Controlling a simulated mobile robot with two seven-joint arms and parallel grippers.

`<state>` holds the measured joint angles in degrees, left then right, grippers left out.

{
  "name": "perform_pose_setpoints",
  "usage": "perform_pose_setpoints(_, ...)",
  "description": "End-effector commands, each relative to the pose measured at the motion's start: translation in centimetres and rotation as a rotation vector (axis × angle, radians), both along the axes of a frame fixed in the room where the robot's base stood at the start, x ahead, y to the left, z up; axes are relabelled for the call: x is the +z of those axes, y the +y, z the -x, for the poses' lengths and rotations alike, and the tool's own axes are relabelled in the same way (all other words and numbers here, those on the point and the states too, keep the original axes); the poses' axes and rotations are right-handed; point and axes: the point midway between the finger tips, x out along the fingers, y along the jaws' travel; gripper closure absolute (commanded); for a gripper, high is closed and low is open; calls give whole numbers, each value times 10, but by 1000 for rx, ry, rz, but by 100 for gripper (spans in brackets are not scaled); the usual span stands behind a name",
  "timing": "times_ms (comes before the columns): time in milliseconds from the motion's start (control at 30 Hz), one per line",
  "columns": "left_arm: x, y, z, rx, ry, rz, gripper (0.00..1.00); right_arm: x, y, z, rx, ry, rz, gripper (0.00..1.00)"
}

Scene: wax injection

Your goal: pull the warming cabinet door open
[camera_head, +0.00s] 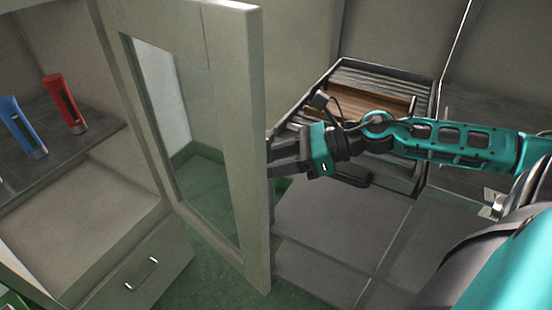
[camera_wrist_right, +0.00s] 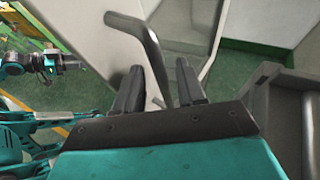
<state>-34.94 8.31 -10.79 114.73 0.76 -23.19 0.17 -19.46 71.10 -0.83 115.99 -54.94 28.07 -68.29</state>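The pale grey cabinet door (camera_head: 235,130) with a glass pane stands swung out from the cabinet, whose inside shows at the left of the head view. My right gripper (camera_head: 272,158) reaches in from the right to the door's free edge; its fingertips are partly hidden behind that edge. In the right wrist view a bent grey bar handle (camera_wrist_right: 152,45) runs down between the two dark fingers (camera_wrist_right: 160,78). The fingers are apart, with gaps beside the bar. A teal arm with a dark end, apparently my left gripper (camera_wrist_right: 72,63), shows small at the left there.
A blue tube (camera_head: 22,128) and a red tube (camera_head: 65,104) stand on the cabinet's dark shelf. A drawer with a handle (camera_head: 141,274) is below. A slatted open box (camera_head: 425,120) stands behind my right arm. Green floor shows below the door.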

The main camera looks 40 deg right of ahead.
Motion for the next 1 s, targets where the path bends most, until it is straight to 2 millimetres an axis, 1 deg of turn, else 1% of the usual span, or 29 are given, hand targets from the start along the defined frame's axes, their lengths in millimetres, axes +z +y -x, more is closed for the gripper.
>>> perform_pose_setpoints(267, 5, 0, 0, 0, -2, -1, 57, 3, -5, 5, 0, 4, 0, 60)
perform_pose_setpoints(467, 10, 3, 0, 2, -6, -8, 57, 10, -18, 15, -2, 5, 0, 60)
perform_pose_setpoints(700, 18, 9, 2, 11, -10, -19, 57, 24, -43, 34, -5, 3, -3, 60)
perform_pose_setpoints(1000, 21, 18, 8, 24, -1, -31, 57, 42, -78, 61, -5, 1, -1, 60)
